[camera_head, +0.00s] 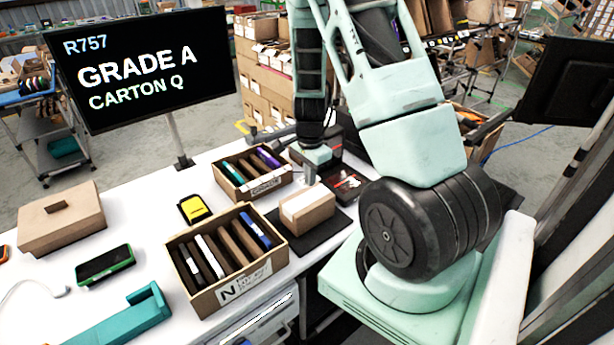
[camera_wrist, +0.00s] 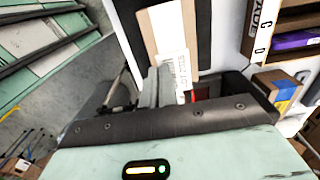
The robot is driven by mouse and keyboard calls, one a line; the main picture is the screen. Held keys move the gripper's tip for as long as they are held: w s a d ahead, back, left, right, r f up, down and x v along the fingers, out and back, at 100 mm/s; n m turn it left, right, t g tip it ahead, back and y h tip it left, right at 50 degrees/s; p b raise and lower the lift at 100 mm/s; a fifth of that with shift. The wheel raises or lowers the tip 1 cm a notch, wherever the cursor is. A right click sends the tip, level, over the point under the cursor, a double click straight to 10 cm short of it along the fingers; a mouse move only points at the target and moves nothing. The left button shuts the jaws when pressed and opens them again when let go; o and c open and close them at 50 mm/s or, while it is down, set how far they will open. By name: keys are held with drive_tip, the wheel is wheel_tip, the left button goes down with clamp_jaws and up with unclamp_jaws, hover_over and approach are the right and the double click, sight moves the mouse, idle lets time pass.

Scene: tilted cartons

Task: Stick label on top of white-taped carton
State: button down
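The white-taped carton (camera_head: 307,207) is a small brown box with a pale strip across its top, resting on a black mat (camera_head: 288,238). It also shows at the top of the wrist view (camera_wrist: 160,35). My gripper (camera_head: 313,163) is low behind the carton, beside a dark device with red parts (camera_head: 345,182). In the wrist view a white label with printed text (camera_wrist: 173,72) stands at the fingertips, in front of the carton. The dark wrist edge hides most of the fingers, so whether they grip the label is unclear.
A screen (camera_head: 150,68) reads "R757 GRADE A CARTON Q". An open divided box marked N (camera_head: 232,292) stands left of the mat, another divided box (camera_head: 252,188) behind it. A yellow-screened device (camera_head: 194,208), a closed carton (camera_head: 60,222) and a teal tool (camera_head: 110,325) lie further left.

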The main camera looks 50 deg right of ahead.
sight(309, 203)
drive_tip(key=shift+w+f, duration=0.15)
drive_tip(key=shift+f, duration=0.05)
wheel_tip(309, 203, down, 6)
drive_tip(key=b, duration=0.5)
drive_tip(key=shift+f+b, duration=0.1)
drive_tip(key=shift+b, duration=0.3)
drive_tip(key=shift+f, duration=0.2)
idle(0.4)
idle(0.3)
drive_tip(key=c, duration=1.6)
unclamp_jaws()
